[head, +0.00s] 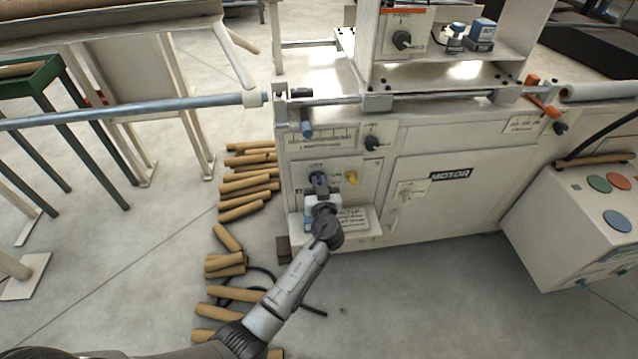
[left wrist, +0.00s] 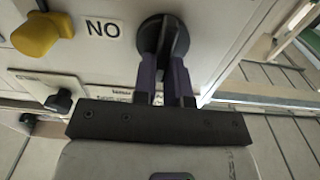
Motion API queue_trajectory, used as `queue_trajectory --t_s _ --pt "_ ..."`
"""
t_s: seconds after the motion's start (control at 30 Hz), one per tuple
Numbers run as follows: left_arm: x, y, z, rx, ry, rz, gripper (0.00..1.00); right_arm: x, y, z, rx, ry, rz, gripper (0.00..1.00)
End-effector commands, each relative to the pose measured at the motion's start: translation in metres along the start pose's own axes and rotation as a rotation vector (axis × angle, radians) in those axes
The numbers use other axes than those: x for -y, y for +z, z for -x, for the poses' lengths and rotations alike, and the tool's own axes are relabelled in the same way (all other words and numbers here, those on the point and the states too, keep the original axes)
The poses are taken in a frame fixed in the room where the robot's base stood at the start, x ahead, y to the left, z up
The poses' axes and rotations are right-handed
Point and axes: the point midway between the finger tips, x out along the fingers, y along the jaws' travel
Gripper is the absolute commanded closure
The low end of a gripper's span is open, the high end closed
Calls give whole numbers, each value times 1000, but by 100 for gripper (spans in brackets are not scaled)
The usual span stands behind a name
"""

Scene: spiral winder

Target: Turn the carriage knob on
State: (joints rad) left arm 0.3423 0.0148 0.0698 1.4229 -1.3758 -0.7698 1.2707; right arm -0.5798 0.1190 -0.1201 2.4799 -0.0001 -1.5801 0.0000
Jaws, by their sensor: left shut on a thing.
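A round black knob (left wrist: 163,40) with a raised grip is on the pale front panel of the winder. In the head view the same knob (head: 316,176) is at the panel's left, below a small label that seems to read OFF, and is partly hidden by my gripper. No label naming it as the carriage knob is readable. My left gripper (head: 319,185) reaches it from below. In the left wrist view the purple fingers of this gripper (left wrist: 165,72) are shut on the knob's grip, one on each side. Letters reading "NO" stand beside the knob there. My right gripper is not in view.
A yellow knob (head: 352,178) is close to the right of the black knob. Brown tubes (head: 243,187) lie on the floor at left. A control box (head: 590,215) stands at right.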

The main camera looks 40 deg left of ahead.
Motion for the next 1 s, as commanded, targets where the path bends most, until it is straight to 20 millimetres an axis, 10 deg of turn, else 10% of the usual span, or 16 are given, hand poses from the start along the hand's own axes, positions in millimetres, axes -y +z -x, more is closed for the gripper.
queue_trajectory --t_s 1.0 --pt "-11 4 0 0 0 -850 100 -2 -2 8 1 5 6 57"
